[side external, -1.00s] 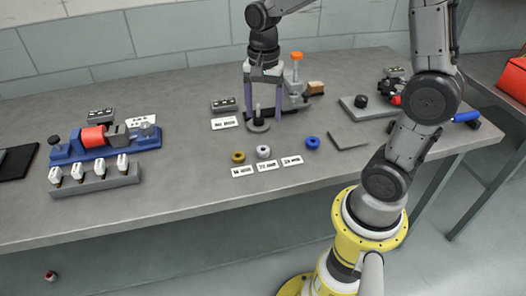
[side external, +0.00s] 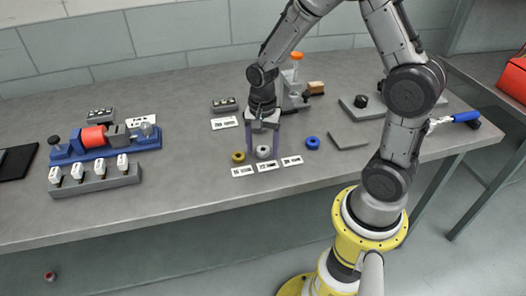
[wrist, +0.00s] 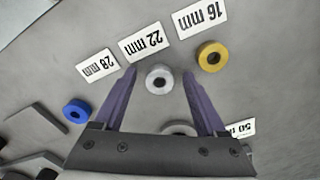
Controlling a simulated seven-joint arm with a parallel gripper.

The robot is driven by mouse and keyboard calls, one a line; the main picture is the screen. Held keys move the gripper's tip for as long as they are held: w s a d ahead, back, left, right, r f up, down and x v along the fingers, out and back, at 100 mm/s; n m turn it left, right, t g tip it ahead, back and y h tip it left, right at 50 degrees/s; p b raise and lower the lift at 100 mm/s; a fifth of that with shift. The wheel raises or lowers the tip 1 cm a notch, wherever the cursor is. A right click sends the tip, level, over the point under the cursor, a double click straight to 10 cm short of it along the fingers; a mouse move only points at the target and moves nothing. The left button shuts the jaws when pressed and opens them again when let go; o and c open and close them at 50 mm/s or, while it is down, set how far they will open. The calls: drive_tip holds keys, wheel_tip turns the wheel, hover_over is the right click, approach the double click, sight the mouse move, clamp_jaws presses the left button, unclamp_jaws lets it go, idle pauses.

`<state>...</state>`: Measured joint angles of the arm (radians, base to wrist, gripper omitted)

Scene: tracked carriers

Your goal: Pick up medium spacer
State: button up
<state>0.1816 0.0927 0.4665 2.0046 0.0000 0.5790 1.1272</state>
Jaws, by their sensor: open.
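The medium spacer is the silver-white ring (side external: 263,152) behind the 22 mm label (side external: 268,165); it also shows in the wrist view (wrist: 160,79). My gripper (side external: 263,152) is open and empty, pointing down. In the wrist view my gripper (wrist: 158,82) has one purple finger on each side of the silver ring, with gaps to both. I cannot tell how far above the table the fingertips are. A yellow ring (side external: 239,157) lies to the left, behind the 16 mm label (side external: 243,171). A blue ring (side external: 313,143) lies to the right, near the 28 mm label (side external: 292,160).
A blue fixture with a red cylinder (side external: 94,137) and a grey rack with several white pieces (side external: 97,179) stand at the left. A flat grey plate (side external: 349,140) lies to the right. A post with an orange top (side external: 297,57) stands behind my gripper.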

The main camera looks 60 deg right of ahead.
drive_tip(key=shift+f, duration=0.15)
clamp_jaws()
idle(0.4)
